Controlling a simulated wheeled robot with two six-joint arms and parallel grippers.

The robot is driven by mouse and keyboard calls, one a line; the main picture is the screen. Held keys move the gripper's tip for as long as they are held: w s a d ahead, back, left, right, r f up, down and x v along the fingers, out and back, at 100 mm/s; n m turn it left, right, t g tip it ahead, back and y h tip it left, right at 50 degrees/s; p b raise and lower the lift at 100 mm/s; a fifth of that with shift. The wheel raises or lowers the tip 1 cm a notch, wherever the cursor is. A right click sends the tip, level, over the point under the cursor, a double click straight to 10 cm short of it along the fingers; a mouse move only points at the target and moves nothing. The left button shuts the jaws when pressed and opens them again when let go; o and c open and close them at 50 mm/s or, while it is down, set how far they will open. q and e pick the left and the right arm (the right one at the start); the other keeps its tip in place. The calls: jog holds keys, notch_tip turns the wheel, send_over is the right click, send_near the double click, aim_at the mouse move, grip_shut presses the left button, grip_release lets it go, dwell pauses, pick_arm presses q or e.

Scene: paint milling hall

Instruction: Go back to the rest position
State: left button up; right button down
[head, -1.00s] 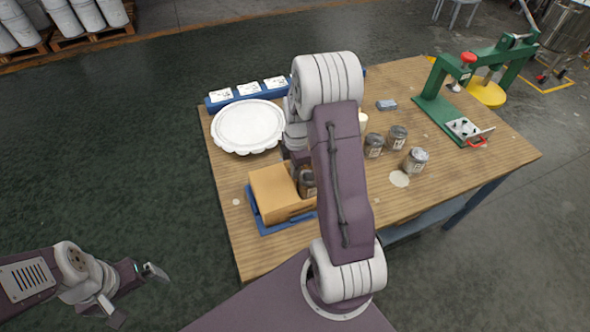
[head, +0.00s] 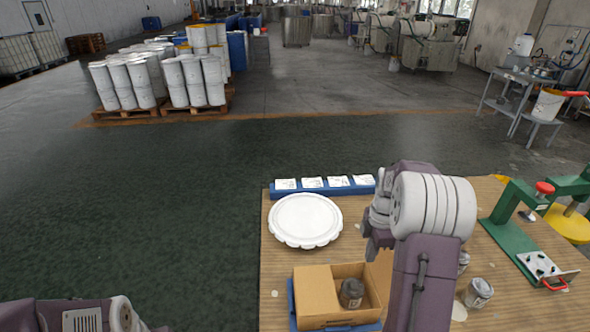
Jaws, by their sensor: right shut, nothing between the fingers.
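My right gripper (head: 373,250) points down above the table (head: 275,272), shut and empty, beside the open cardboard box (head: 312,290). My right arm rises in front of it and hides part of the table. One jar (head: 351,292) stands inside the box. Of my left arm, only links show at the bottom left edge; its gripper is out of the picture.
A white scalloped plate (head: 305,220) lies left of my right gripper. A blue rack (head: 325,188) with white cards is behind it. A jar (head: 478,292) stands to the right, near a green press (head: 515,245). Dark open floor lies left of the table.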

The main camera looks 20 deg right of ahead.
jog(key=s+a+r+n, duration=0.1)
jog(key=s+a+r, duration=0.15)
jog(key=a, duration=1.35)
jog(key=s+a+f+m, duration=0.2)
jog(key=s+m, duration=0.2)
jog(key=m, duration=0.4)
jog(key=s+a+f+m+t, duration=0.1)
jog(key=s+m, duration=0.3)
jog(key=m, duration=0.4)
jog(key=shift+a+f+m, duration=0.35)
jog(key=shift+f+m, duration=0.05)
jog(key=shift+f, duration=0.4)
